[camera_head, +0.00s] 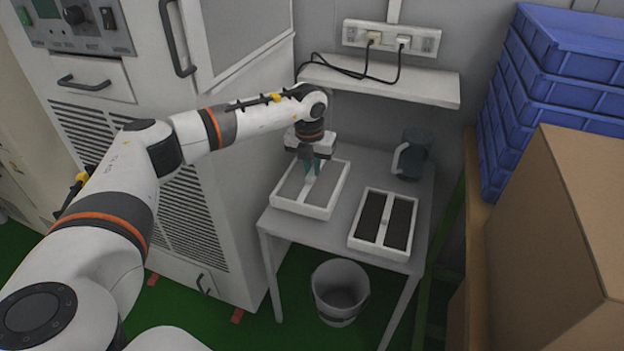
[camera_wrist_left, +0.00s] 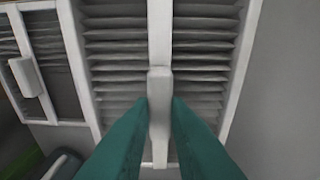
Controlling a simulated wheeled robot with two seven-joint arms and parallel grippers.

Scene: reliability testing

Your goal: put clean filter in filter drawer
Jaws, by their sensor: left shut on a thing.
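The clean filter (camera_head: 335,192), a white frame with light grey pleats and a centre bar, is at the left of the small table. In the left wrist view the filter (camera_wrist_left: 205,45) fills the middle. My left gripper (camera_head: 313,170) points down over it, its teal fingers (camera_wrist_left: 159,125) shut on the raised handle at the bar. I cannot tell whether the filter touches the table. A second filter with dark pleats (camera_head: 371,215) lies to the right. The tall cabinet at left has a shut handled drawer front (camera_head: 105,85); I cannot tell whether it is the filter drawer. My right gripper is out of view.
A grey pitcher (camera_head: 411,155) stands at the table's (camera_head: 345,233) back right. A wall shelf (camera_head: 380,84) with cables overhangs the back. A bin (camera_head: 340,290) stands below in front. Blue crates (camera_head: 560,70) and a cardboard box (camera_head: 555,220) crowd the right side.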

